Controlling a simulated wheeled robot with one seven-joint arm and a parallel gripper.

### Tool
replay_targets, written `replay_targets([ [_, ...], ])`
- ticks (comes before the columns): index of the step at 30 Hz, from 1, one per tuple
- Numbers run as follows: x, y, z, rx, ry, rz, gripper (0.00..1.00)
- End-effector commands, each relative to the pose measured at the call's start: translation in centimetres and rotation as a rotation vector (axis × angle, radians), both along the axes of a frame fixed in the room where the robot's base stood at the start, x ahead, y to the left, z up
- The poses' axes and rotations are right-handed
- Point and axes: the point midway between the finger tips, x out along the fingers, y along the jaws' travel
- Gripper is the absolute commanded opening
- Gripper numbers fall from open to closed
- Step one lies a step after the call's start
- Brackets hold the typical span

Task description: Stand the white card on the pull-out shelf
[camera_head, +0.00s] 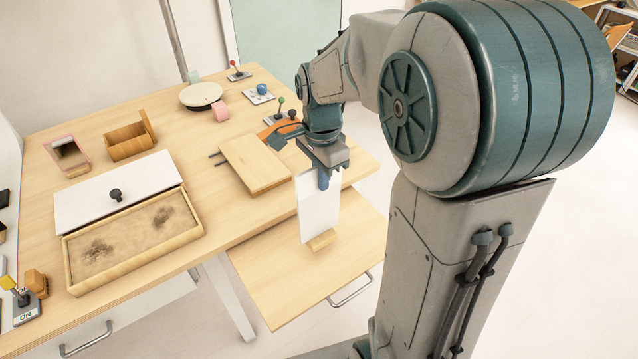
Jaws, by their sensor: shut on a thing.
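The white card (319,213) is upright in the middle of the camera_head view, over the pull-out shelf. My gripper (323,180) is shut on its top edge, with a blue finger showing on the near face. A small wooden block (321,240) is at the card's bottom edge and looks like its foot. The pull-out shelf (275,277) is a light wooden board with a metal handle, drawn out below the table top. I cannot tell whether the foot touches the shelf or hangs just above it.
The table (215,215) holds a sandbox (190,238) with a white lid (85,205), a wooden board (252,170), an open wooden box (125,148), a round white dish (200,95) and small levers. The shelf is bare around the card. The metal handle (352,292) juts from its front.

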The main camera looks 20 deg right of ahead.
Motion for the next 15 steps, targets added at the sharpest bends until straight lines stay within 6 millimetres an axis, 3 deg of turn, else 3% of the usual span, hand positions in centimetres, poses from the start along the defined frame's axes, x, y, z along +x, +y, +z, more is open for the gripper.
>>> replay_targets([
  [9, 0.0, 0.0, -3.8, 0.000, 0.002, 0.000, 0.00],
  [15, 0.0, 0.0, -4.0, 0.000, 0.000, 0.000, 0.00],
])
